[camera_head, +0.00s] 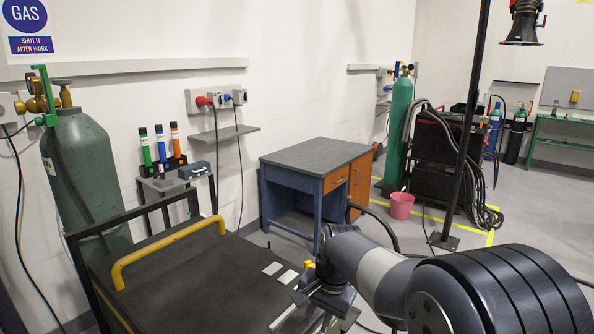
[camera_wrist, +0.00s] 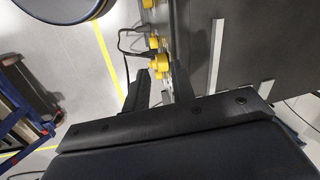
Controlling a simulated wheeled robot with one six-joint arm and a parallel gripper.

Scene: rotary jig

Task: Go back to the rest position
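My gripper (camera_wrist: 160,82) shows in the wrist view with its two dark fingers apart and a gap between them. Nothing is clearly held in the gap. Yellow fittings (camera_wrist: 160,62) with a black cable appear beyond the fingertips, along the edge of a dark surface; I cannot tell how far they are from the fingers. In the head view my arm reaches to the right side of the dark-topped bench (camera_head: 190,275). My arm hides most of the gripper there.
The bench has a yellow handle (camera_head: 165,252) and light strips (camera_head: 287,277) on top. A green gas cylinder (camera_head: 85,180) stands at the left. A blue desk (camera_head: 318,172), a pink bucket (camera_head: 401,206) and a dark pole (camera_head: 465,130) stand beyond. Some grey floor is clear.

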